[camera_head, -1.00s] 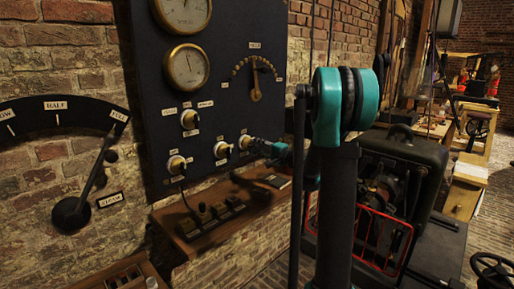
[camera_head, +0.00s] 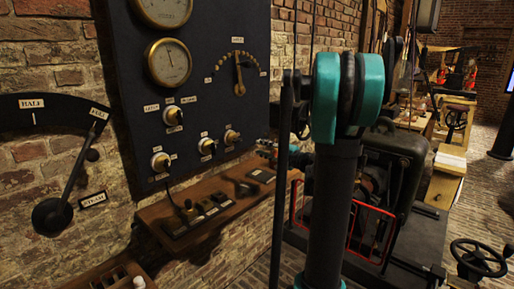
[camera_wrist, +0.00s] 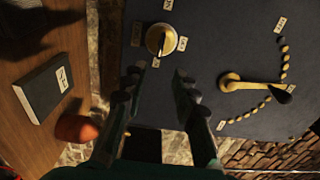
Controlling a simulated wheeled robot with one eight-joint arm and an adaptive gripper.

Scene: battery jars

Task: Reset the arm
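My gripper (camera_wrist: 157,78) shows in the wrist view as two dark fingers with a clear gap between them and nothing held. It faces the dark control panel (camera_wrist: 215,60), apart from it. A round brass knob (camera_wrist: 161,39) lies just beyond the fingertips, and a brass lever (camera_wrist: 250,86) is to the right. In the head view my upright arm (camera_head: 335,190) with teal joints stands right of the panel (camera_head: 220,95) and hides most of the gripper.
A wooden shelf (camera_head: 165,212) with switches juts out below the panel. A black lever (camera_head: 75,180) on a scale is at the left. A machine with a red guard (camera_head: 373,235) stands behind my arm. A handwheel (camera_head: 479,258) is at the lower right, with open brick floor around it.

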